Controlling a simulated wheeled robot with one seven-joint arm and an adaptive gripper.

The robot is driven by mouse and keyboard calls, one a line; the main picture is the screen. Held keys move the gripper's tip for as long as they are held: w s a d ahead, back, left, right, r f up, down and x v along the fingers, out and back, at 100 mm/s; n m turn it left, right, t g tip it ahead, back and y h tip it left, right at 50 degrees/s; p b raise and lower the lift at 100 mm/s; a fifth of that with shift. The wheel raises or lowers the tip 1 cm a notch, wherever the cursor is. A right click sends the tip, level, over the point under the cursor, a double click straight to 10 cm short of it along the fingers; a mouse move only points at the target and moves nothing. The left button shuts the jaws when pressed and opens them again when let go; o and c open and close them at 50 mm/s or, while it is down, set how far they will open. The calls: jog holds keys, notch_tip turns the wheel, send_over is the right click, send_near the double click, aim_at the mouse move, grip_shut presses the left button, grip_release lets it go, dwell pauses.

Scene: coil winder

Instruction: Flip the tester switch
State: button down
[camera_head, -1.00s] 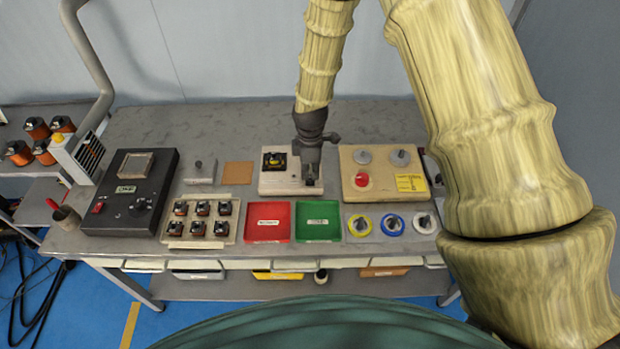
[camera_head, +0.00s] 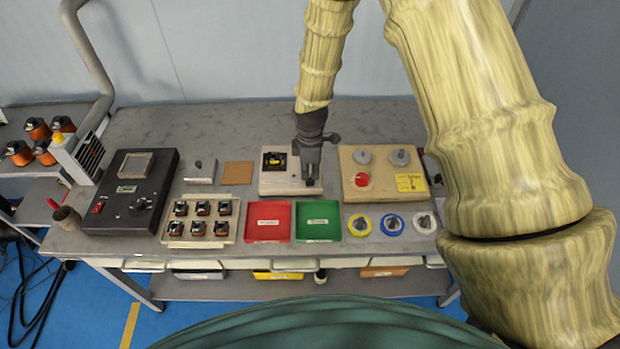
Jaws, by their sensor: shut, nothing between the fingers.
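A pale block (camera_head: 274,185) stands at the back middle of the bench. It bears a dark component with a yellow middle (camera_head: 274,160) on its left side. My gripper (camera_head: 311,183) points down over the right part of this block, its fingers shut and empty. The fingers hide that part of the block, so I cannot see a switch there or tell whether they touch it. A black instrument (camera_head: 130,212) with a small screen, a red rocker switch (camera_head: 99,207) and a dark knob (camera_head: 142,203) stands at the left, well apart from my gripper.
A wooden panel (camera_head: 384,193) with a red button stands just right of my gripper. In front lie a red tray (camera_head: 268,222), a green tray (camera_head: 318,222) and a rack (camera_head: 201,238) of several small coils. Wire spools (camera_head: 391,224) lie at front right. Bare bench shows behind.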

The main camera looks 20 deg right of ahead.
aim_at(310, 182)
jog(key=shift+f+b, duration=0.55)
jog(key=shift+f, duration=0.55)
dwell(0.9)
jog(key=shift+r+p, duration=2.35)
jog(key=shift+r, duration=1.15)
jog(key=shift+f, duration=0.1)
